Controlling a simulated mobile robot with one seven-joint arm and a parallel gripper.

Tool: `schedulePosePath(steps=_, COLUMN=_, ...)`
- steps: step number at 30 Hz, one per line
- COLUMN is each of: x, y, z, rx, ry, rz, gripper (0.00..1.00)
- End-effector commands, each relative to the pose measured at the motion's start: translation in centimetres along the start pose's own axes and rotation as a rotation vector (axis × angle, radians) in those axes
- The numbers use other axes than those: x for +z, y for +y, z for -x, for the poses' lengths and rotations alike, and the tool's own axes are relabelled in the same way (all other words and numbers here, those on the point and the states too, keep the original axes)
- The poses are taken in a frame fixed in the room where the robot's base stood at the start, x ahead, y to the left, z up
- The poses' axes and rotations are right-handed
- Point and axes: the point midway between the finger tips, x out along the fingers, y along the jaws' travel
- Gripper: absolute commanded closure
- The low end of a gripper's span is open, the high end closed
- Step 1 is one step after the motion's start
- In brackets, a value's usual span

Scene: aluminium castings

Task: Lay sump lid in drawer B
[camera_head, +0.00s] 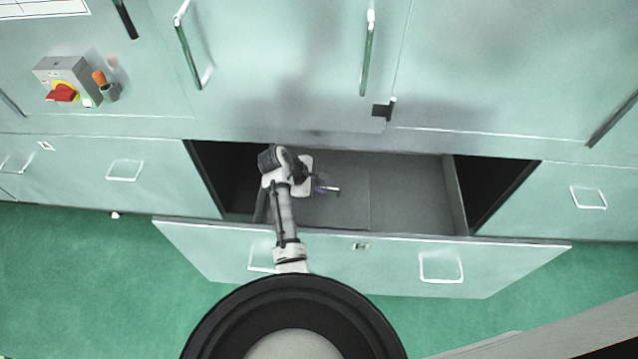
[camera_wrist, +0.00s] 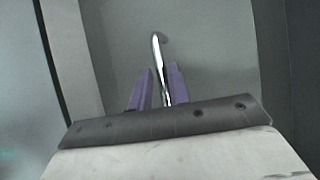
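My gripper (camera_head: 322,188) is inside the open drawer (camera_head: 415,200), over its left half. In the wrist view my gripper (camera_wrist: 160,88) has its two purple fingers close on either side of a narrow, bright metal part, which I take to be the sump lid (camera_wrist: 158,58) seen edge-on. It reaches past the fingertips and ends in a small bend. In the head view the sump lid (camera_head: 333,188) is a short pale sliver at the fingers. I cannot tell whether it touches the drawer floor. The drawer's small label (camera_head: 361,246) is too small to read.
The drawer front (camera_head: 330,255) with two handles stands pulled out towards me. The right half of the drawer floor is clear. Dark openings flank the drawer. Closed cupboard doors are above, with a red switch (camera_head: 62,93) on a grey box at the upper left.

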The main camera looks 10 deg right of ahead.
Motion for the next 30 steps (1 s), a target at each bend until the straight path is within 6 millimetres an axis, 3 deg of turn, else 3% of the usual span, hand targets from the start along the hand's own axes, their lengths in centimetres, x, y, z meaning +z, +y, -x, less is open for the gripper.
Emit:
schedulePosePath(steps=3, x=0.0, y=0.1, z=0.1, rx=0.003, ry=0.0, rz=-0.001, gripper=0.68)
schedulePosePath(steps=12, x=0.1, y=0.2, z=0.2, rx=0.003, ry=0.0, rz=-0.002, gripper=0.68)
schedulePosePath(steps=17, x=0.6, y=0.5, z=1.5, rx=0.006, ry=0.001, rz=-0.003, gripper=0.68)
schedulePosePath(steps=30, x=0.5, y=0.4, z=10.7, rx=0.006, ry=0.002, rz=-0.002, gripper=0.68)
